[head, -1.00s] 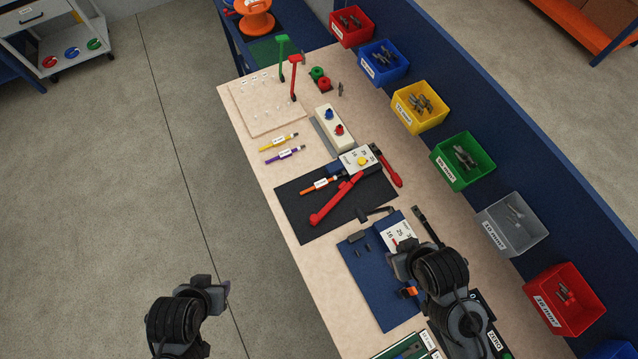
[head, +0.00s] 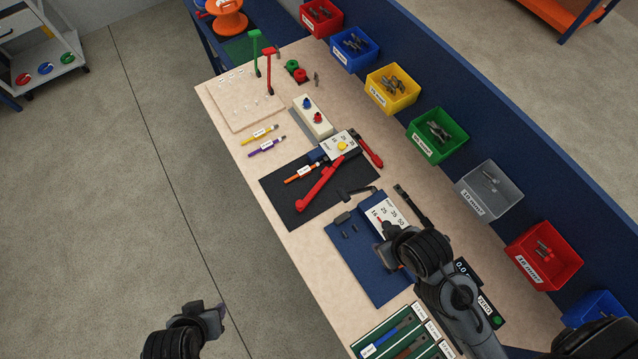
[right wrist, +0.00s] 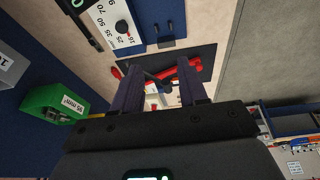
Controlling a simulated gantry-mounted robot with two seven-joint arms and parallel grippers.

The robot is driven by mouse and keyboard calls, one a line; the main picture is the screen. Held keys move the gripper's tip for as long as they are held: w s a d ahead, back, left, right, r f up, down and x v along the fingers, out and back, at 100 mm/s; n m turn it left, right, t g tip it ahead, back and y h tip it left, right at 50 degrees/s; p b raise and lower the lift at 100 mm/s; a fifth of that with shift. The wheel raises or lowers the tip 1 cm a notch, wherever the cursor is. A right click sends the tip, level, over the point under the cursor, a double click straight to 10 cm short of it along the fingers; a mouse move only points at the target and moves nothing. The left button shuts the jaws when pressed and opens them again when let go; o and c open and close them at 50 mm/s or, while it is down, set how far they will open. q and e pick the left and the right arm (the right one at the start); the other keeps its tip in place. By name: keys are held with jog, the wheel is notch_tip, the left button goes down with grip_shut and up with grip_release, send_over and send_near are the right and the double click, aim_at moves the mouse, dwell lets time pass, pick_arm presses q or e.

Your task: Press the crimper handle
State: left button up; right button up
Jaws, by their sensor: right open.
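The crimper lies on a black mat (head: 275,190), with a long red handle (head: 322,184) angled across the mat. A second red handle (head: 368,149) lies beyond, beside its white plate with a yellow knob (head: 342,146). My right gripper (head: 382,254) is over the blue mat, apart from the crimper. In the right wrist view my right gripper (right wrist: 160,85) is open and empty, and a red handle (right wrist: 183,72) shows partly behind its fingers. My left gripper (head: 213,314) is over the floor, off the table; its jaws are too small to read.
A blue mat (head: 352,252) with a numbered dial plate (head: 386,216) and small dark parts lies under my right arm. A row of bins, including a green bin (head: 437,136), lines the back edge. A purple marker (head: 267,146) and a white two-knob box (head: 311,117) lie farther off.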

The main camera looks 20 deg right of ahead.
pick_arm(q)
jog(key=shift+w+a+r, duration=0.15)
jog(key=shift+w+r, duration=0.1)
jog(key=shift+w, duration=0.35)
pick_arm(e)
jog(key=shift+w+a+r, duration=0.1)
jog(key=shift+w, duration=0.2)
